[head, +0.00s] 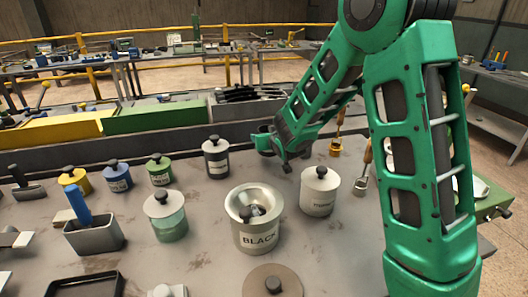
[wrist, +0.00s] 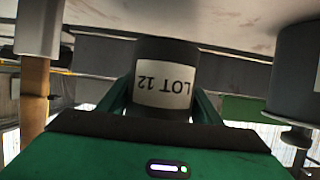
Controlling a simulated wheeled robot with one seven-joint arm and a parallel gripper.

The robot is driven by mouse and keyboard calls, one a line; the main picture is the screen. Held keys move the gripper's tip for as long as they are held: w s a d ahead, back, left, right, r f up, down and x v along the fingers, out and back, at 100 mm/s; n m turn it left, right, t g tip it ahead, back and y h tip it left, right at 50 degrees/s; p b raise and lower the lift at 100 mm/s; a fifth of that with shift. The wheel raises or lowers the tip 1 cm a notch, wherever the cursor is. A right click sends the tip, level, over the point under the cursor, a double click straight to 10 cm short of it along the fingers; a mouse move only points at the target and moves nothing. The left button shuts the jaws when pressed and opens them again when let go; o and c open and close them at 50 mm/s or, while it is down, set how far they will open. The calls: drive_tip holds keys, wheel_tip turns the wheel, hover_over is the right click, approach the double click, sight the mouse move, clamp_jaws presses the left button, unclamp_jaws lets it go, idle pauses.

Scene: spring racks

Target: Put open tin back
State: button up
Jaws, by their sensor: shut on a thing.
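My gripper (head: 264,142) is shut on a dark cylinder labelled LOT 12, plain in the wrist view (wrist: 165,75). Its label is upside down there, as is the whole view. In the head view the gripper is over the back of the bench, and the cylinder is mostly hidden by my gripper. A large metal tin labelled BLACK (head: 257,238) stands open nearer the front, with something dark inside. A round lid with a dark knob (head: 273,282) lies in front of it. I cannot tell whether the held cylinder touches the bench.
A dark lidded tin (head: 216,158) stands left of my gripper, a white lidded tin (head: 320,192) to its right. Wooden-handled tools (head: 362,175) are further right. Green (head: 152,117) and yellow (head: 50,133) bins line the back. Smaller tins and a grey holder (head: 93,238) stand left.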

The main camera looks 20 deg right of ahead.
sight(271, 151)
wheel_tip(271, 151, down, 5)
drive_tip(key=shift+a+r, duration=0.1)
drive_tip(key=shift+a, duration=0.05)
idle(0.4)
drive_tip(key=o, duration=1.3)
drive_tip(key=shift+s, duration=0.1)
drive_tip(key=v, duration=1.2)
